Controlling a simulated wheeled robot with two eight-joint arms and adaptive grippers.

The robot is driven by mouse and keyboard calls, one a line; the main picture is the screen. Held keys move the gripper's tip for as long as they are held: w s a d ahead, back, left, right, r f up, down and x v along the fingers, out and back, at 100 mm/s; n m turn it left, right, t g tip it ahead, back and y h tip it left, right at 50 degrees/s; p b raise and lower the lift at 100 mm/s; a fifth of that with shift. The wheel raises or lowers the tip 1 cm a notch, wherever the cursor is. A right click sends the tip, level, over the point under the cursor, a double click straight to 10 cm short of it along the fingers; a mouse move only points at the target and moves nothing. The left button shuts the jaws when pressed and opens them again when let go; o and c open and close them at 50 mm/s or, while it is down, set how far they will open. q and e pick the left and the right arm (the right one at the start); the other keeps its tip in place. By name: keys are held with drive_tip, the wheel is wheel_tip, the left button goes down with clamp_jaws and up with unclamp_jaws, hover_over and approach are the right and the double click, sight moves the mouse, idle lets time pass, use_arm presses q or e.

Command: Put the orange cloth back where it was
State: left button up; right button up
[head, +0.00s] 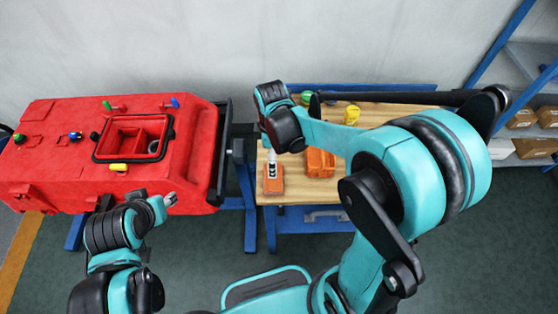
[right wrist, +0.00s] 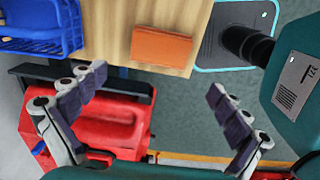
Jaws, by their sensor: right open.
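The orange cloth (right wrist: 162,47) looks like a flat folded block and lies on the wooden tabletop (right wrist: 115,45) by its edge in the right wrist view. In the head view it lies at the near left corner of the table (head: 273,187), partly covered by what looks like a finger of my right gripper. My right gripper (right wrist: 158,84) is open with nothing between its fingers, and the cloth shows beyond the fingertips, apart from them. My left gripper (head: 171,199) is in front of the red tank (head: 60,180); its finger gap is too small to judge.
The red tank has an open square compartment and several coloured knobs. An orange box (head: 320,164) and a yellow item (head: 351,115) stand on the table. A blue basket (right wrist: 40,30) shows in the right wrist view. Blue shelving with cartons (head: 520,118) stands at right.

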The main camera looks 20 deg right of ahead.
drive_tip(key=s+d+r+m+t, duration=0.2)
drive_tip(key=s+r+m+t, duration=0.1)
drive_tip(key=m, duration=0.4)
drive_tip(key=s+d+r+m+t, duration=0.2)
drive_tip(key=s+r+m+t, duration=0.2)
drive_tip(key=s+r+m, duration=0.2)
drive_tip(key=shift+s+d+r+m, duration=0.25)
drive_tip(key=shift+s+d+m, duration=0.05)
drive_tip(key=shift+s+m, duration=0.35)
drive_tip(key=shift+f, duration=0.1)
